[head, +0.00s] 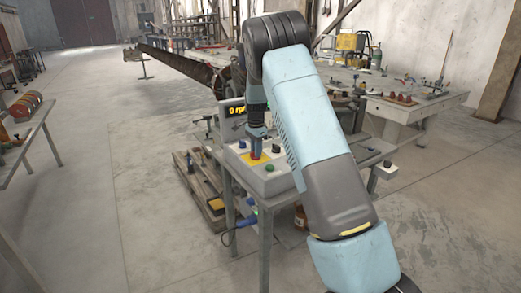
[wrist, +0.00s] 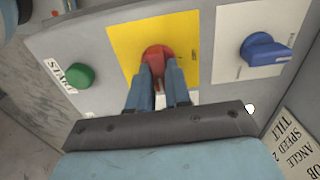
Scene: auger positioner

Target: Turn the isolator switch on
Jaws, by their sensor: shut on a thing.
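The isolator switch is a red rotary knob (wrist: 158,53) on a yellow plate (wrist: 122,38) in the wrist view. My gripper (wrist: 160,75) is shut on the red knob, with its two blue fingers on either side of it. The fingers hide part of the knob, so its exact on or off position is hard to read. In the head view my gripper (head: 256,152) points down onto the yellow plate (head: 266,157) on the grey control box (head: 272,184).
A green START button (wrist: 80,76) sits left of the yellow plate and a blue rotary knob (wrist: 265,48) sits right of it. A display (head: 237,111) behind the box reads 0 rpm. A long auger (head: 185,67) lies behind.

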